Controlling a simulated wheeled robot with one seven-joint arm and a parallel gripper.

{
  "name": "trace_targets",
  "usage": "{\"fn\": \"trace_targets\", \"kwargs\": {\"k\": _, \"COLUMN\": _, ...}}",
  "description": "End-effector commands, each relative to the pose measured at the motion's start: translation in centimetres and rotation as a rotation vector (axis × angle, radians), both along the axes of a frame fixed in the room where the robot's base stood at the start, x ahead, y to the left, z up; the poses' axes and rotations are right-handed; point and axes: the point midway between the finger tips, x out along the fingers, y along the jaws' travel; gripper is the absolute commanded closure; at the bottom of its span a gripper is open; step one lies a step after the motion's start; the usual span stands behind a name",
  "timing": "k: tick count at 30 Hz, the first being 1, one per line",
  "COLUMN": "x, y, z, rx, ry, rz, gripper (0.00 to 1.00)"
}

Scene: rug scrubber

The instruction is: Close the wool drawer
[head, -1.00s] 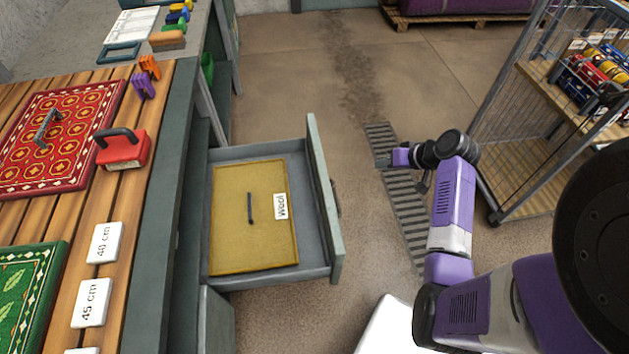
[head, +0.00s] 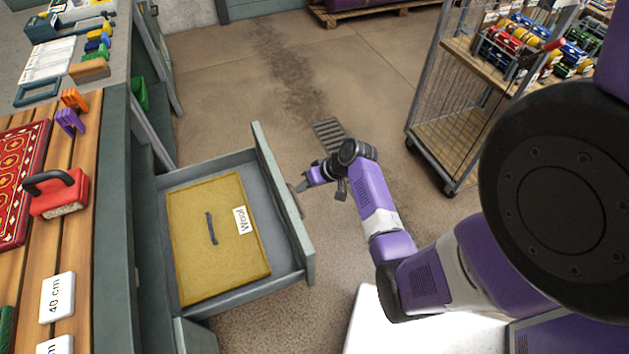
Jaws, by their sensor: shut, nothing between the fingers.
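The wool drawer (head: 233,298) is pulled open from the grey-green workbench. Inside it lies a yellow panel (head: 205,270) with a dark handle and a white label reading "Wool". The drawer's front panel (head: 283,200) stands on the right side, with a handle (head: 296,201) on its outer face, partly hidden. My gripper (head: 301,182) is shut and empty, just outside the drawer front near that handle. I cannot tell whether it touches the front.
The bench top at left holds a red patterned rug (head: 18,180), a red scrubber block (head: 60,195) and a "40 cm" tile (head: 57,297). A wire cart (head: 455,110) with colourful items stands at right. A floor drain (head: 331,133) and clear floor lie beyond my gripper.

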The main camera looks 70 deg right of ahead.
Motion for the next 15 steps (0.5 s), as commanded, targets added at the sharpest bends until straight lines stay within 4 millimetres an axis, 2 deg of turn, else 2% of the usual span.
{"fn": "trace_targets", "kwargs": {"k": 6, "x": 1.3, "y": 1.2, "z": 0.1, "rx": 0.001, "ry": 0.001, "rz": 0.000, "gripper": 1.00}}
{"fn": "trace_targets", "kwargs": {"k": 15, "x": 1.5, "y": 1.3, "z": 0.0, "rx": 0.001, "ry": 0.000, "rz": -0.001, "gripper": 1.00}}
